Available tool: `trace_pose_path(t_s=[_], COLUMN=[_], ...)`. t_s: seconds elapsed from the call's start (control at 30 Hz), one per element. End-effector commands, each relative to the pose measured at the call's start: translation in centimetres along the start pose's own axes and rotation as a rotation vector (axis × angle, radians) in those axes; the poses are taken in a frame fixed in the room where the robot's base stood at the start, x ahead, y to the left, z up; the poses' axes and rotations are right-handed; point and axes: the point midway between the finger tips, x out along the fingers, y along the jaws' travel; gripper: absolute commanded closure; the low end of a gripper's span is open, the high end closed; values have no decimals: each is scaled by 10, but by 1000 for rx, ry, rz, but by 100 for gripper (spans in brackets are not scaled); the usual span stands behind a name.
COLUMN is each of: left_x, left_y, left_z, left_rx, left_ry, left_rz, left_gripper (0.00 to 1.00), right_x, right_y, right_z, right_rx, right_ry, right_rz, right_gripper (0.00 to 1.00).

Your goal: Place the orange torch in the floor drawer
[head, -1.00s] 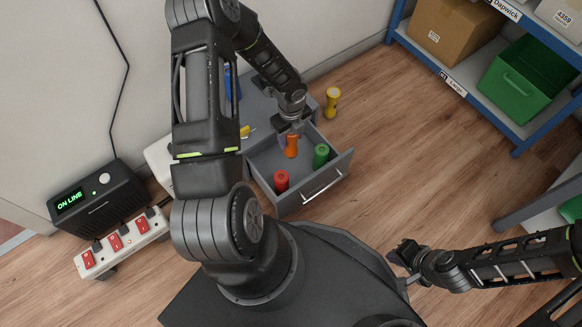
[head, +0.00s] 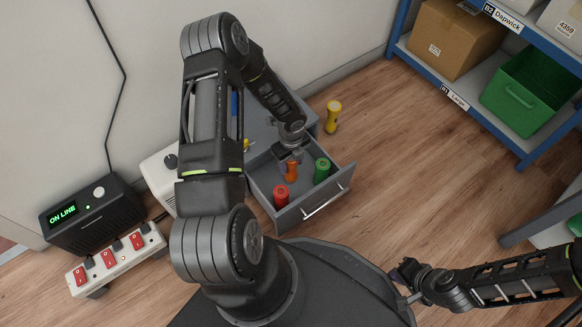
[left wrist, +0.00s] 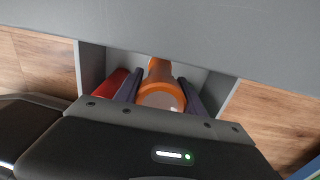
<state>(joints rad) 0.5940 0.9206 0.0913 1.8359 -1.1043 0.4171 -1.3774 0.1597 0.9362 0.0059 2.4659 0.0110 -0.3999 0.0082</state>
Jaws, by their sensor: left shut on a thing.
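The orange torch (head: 291,171) is upright inside the open floor drawer (head: 322,202), between the red and green torches. My left gripper (head: 290,160) reaches down into the drawer and is shut on the orange torch near its top. In the left wrist view the orange torch (left wrist: 162,88) sits between the two fingers. Whether its base touches the drawer floor cannot be told. My right gripper (head: 405,272) is at the lower right, away from the drawer; its fingers are too small to read.
A red torch (head: 281,196) and a green torch (head: 322,170) stand in the drawer. A yellow torch (head: 332,117) stands on the floor behind it. A power strip (head: 117,261) and a black box (head: 92,214) are at left. A blue shelf (head: 470,108) is at right.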

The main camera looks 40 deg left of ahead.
Motion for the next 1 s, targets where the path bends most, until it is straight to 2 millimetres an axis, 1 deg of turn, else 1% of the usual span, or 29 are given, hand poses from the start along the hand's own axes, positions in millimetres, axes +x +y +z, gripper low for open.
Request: trace_pose_path(t_s=[0.03, 0.13, 0.43, 0.53, 0.57, 0.8, 0.83, 1.0], left_x=[13, 25, 26, 29, 29, 28, 28, 28], left_y=[0, 0, 0, 0, 0, 0, 0, 0], left_z=[0, 0, 0, 0, 0, 0, 0, 0], left_rx=[-1, 0, 0, 0, 0, 0, 0, 0], left_ry=[1, 1, -1, 0, 0, 0, 0, 0], left_rz=[0, 0, 0, 0, 0, 0, 0, 0], left_gripper=[100, 100, 100, 100, 52, 33, 31, 31], right_x=[8, 14, 13, 15, 15, 14, 14, 14], right_y=[3, 4, 4, 5, 5, 5, 5, 5], right_z=[0, -1, -1, -1, -1, -1, -1, -1], right_rx=[0, 1, 1, 1, 2, 1, 1, 1], right_ry=[1, 4, 5, 5, 5, 5, 5, 5], right_rz=[0, 0, -1, -1, -1, -1, -1, -1], right_gripper=[100, 100, 100, 100, 100, 100, 100, 100])
